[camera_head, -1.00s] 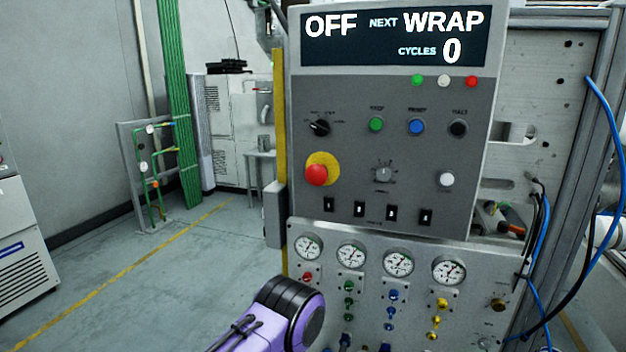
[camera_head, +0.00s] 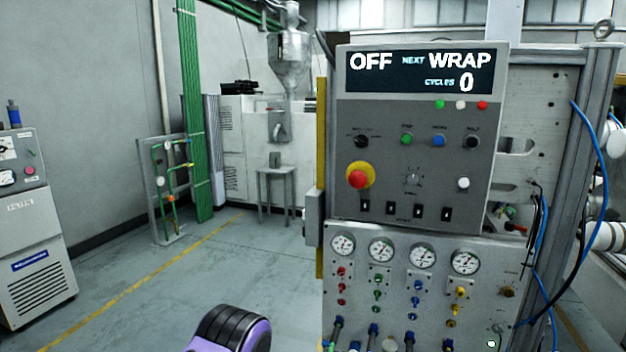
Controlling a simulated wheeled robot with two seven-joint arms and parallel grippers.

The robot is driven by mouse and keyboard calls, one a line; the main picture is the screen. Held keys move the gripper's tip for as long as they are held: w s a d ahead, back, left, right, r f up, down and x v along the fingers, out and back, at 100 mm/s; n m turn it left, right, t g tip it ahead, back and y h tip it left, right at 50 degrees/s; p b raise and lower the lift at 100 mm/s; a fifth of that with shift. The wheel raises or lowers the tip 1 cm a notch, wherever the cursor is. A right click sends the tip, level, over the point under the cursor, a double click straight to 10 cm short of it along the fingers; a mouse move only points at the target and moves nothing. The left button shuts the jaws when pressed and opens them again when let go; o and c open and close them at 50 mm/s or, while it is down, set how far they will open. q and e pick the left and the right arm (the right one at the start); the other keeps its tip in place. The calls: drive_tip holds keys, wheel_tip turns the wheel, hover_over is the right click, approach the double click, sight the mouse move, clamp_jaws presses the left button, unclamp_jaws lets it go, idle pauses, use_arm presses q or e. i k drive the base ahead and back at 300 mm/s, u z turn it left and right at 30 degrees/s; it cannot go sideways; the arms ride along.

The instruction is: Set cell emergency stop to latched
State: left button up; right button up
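The cell emergency stop is a red mushroom button (camera_head: 358,179) on a yellow round backing (camera_head: 368,168), at the lower left of the grey control panel (camera_head: 436,199). I cannot tell from here whether it is pressed in. The display (camera_head: 420,73) above reads OFF, NEXT WRAP, CYCLES 0. A purple and black part of my arm shows at the bottom, left of the panel and well below the button. Neither gripper is in view.
Below the panel is a plate with several gauges (camera_head: 381,250) and coloured valves. A yellow post (camera_head: 321,130) and a grey box (camera_head: 313,217) flank the panel's left edge. Blue cables hang at the right. The floor (camera_head: 190,290) to the left is clear around a grey machine (camera_head: 35,235).

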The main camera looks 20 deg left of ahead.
sight(357, 179)
drive_tip(key=u, duration=1.25)
drive_tip(key=i, duration=0.7)
